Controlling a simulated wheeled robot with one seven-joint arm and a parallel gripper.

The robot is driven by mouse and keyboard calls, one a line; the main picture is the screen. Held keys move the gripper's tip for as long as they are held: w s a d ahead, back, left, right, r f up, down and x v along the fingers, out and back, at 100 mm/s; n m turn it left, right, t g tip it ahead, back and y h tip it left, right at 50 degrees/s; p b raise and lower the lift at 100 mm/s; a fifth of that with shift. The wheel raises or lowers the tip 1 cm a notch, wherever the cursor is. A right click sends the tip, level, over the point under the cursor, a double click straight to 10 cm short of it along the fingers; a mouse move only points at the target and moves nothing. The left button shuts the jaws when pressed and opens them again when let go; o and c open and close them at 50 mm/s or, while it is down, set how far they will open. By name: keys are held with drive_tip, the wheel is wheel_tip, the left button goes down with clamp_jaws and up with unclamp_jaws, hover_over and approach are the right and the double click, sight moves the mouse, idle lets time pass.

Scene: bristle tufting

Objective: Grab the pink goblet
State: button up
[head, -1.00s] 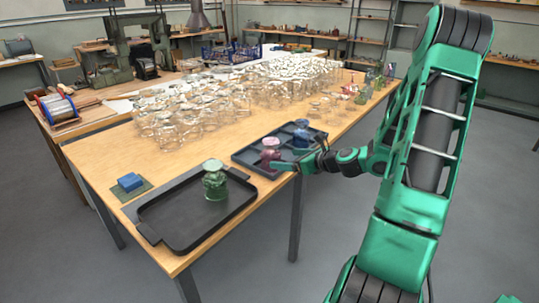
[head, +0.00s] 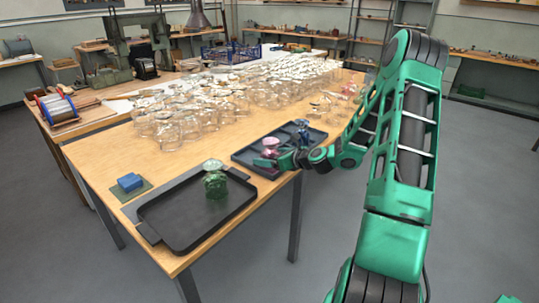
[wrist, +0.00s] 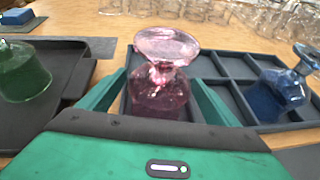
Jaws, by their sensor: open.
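The pink goblet (head: 270,146) stands upright in the divided dark tray (head: 303,153); in the wrist view the goblet (wrist: 161,75) is straight ahead, its flared pale top above a darker bowl-shaped lower part. My gripper (wrist: 158,90) is open, with one green finger on the left of the goblet and one on the right. The goblet's lower part appears between the fingers; I cannot tell whether either finger touches it. In the head view my gripper (head: 284,160) is low at the tray's front edge, partly covering the goblet's base.
A blue goblet (wrist: 277,91) stands in the tray to the right. A green goblet (head: 215,183) stands on a black flat tray (head: 180,222) to the left. Many clear glasses (head: 190,112) crowd the table behind. A blue block (head: 130,182) lies at the left.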

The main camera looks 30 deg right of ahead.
drive_tip(key=shift+w, duration=0.1)
drive_tip(key=c, duration=1.3)
drive_tip(key=shift+o, duration=0.2)
drive_tip(key=shift+r, duration=0.1)
